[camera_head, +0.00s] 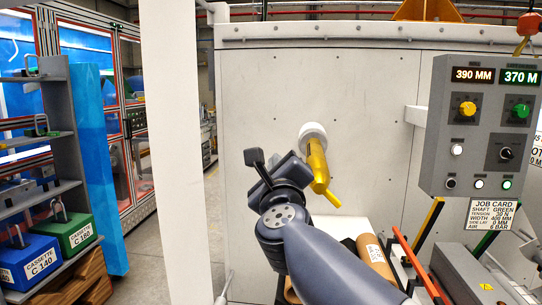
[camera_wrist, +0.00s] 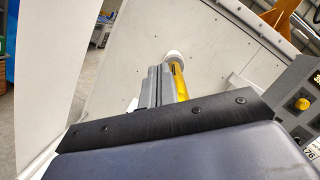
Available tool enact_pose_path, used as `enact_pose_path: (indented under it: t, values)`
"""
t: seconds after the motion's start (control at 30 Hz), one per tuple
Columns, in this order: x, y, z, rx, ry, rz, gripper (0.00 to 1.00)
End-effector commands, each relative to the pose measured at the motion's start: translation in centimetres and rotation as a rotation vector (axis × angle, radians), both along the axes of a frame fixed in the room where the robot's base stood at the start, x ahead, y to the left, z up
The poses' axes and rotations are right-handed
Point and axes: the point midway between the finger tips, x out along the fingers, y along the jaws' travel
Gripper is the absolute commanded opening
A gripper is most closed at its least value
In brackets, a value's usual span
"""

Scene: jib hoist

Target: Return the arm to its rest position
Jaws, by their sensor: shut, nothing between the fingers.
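My arm reaches up from the bottom of the head view and bends at a dark wrist (camera_head: 285,215). My gripper (camera_wrist: 160,80) shows in the wrist view as two grey fingers side by side, shut with nothing held. In the head view my wrist largely hides the fingers. A yellow shaft (camera_head: 317,162) with a white collar (camera_head: 312,131) sticks out of the pale machine wall, just right of my wrist. In the wrist view the shaft (camera_wrist: 179,82) appears close beside the fingers, partly behind them. I cannot tell the gap.
A white post (camera_head: 174,150) stands left of my arm. A shelf (camera_head: 70,120) holds a blue cassette (camera_head: 32,262) and a green cassette (camera_head: 75,235). A control box (camera_head: 478,125) is on the right.

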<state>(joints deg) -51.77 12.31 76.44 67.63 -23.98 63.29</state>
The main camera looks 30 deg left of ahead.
Motion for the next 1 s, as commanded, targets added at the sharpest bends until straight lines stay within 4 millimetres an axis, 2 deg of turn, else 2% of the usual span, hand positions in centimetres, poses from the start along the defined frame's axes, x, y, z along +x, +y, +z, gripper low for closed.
enact_pose_path:
  t: [0.2, 0.57, 0.77, 1.0]
  values:
    - [-1.2, 0.4, 0.7, -0.001, 0.000, 0.000, 0.00]
    - [-1.1, 0.3, 0.6, -0.001, 0.000, -0.001, 0.00]
    - [0.7, -0.2, -0.7, -0.003, 0.001, -0.004, 0.00]
    - [4.6, -1.5, -3.2, -0.003, 0.001, -0.004, 0.00]
